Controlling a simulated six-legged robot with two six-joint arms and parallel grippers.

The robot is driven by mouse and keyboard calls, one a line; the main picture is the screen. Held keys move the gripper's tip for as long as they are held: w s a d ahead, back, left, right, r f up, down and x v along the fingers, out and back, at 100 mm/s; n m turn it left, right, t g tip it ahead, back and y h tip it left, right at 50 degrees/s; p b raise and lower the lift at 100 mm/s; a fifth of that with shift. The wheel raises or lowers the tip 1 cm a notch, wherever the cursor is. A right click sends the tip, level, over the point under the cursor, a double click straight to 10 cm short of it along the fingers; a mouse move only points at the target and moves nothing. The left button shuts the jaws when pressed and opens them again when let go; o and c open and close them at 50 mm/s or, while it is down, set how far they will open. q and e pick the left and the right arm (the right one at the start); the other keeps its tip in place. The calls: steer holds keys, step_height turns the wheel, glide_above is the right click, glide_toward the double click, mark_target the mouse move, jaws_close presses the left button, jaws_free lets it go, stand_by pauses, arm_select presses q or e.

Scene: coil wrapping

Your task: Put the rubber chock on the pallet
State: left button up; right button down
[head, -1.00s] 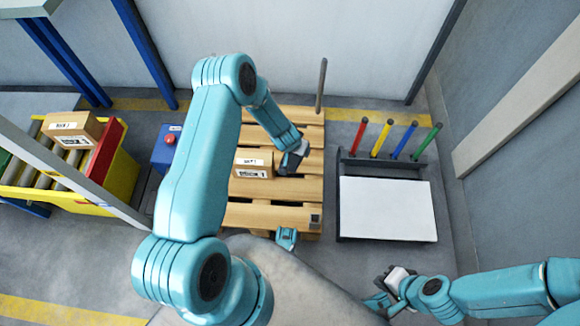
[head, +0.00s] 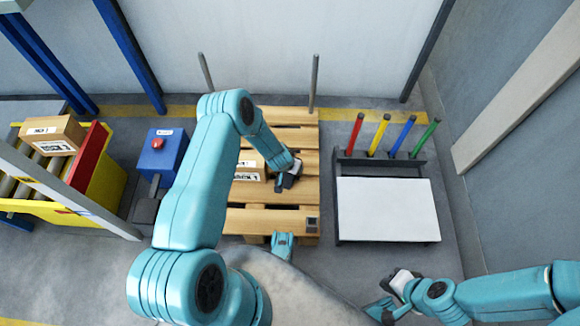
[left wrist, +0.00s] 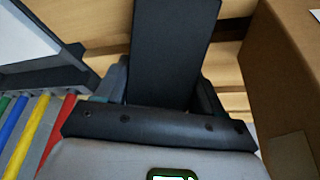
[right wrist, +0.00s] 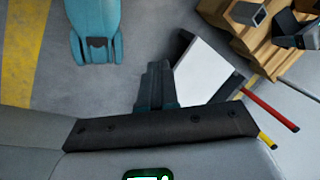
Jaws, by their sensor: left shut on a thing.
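The rubber chock (left wrist: 175,50) is a dark slab between the fingers of my left gripper (left wrist: 165,95) in the left wrist view. In the head view my left gripper (head: 288,178) holds the chock (head: 279,187) over the wooden pallet (head: 265,221), just right of a cardboard box. I cannot tell whether the chock touches the pallet. My right gripper (head: 380,309) is low at the bottom of the head view, away from the pallet. In the right wrist view its fingers (right wrist: 156,85) look closed together with nothing between them.
A cardboard box (head: 246,173) sits on the pallet, partly hidden by my left arm. Grey posts (head: 314,85) stand at the pallet's far side. A rack with coloured rods (head: 383,135) and a white panel (head: 387,209) stands right. A blue box with a red button (head: 160,155) stands left.

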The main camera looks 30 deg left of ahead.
arm_select(q)
steer(key=shift+f, duration=0.2)
steer(key=o, duration=1.2)
arm_select(e)
steer(key=shift+w+f, duration=0.1)
steer(key=shift+f, duration=0.05)
arm_select(q)
steer(key=shift+r, duration=0.15)
steer(key=shift+r+p, duration=0.3)
steer(key=shift+r, duration=0.05)
steer(key=a+p+v, duration=0.1)
steer(key=p+v, duration=0.4)
steer(key=v, duration=0.6)
steer(key=s+d+r+g+h, duration=0.2)
steer(key=s+d+r, duration=0.2)
steer(key=s+d, duration=0.5)
steer(key=s+d+r+g+h, duration=0.1)
steer(key=s+d+r, duration=0.3)
steer(key=s+d, duration=0.5)
steer(key=shift+s+d+r+g+h, duration=0.25)
steer(key=shift+g+h, duration=0.15)
steer(key=shift+h, duration=0.4)
arm_select(e)
steer(key=shift+g, duration=0.3)
steer(key=r, duration=0.1)
steer(key=s+r, duration=0.1)
steer(key=r, duration=0.1)
steer(key=a+r, duration=0.1)
steer(key=r, duration=0.1)
steer(key=shift+s, duration=0.3)
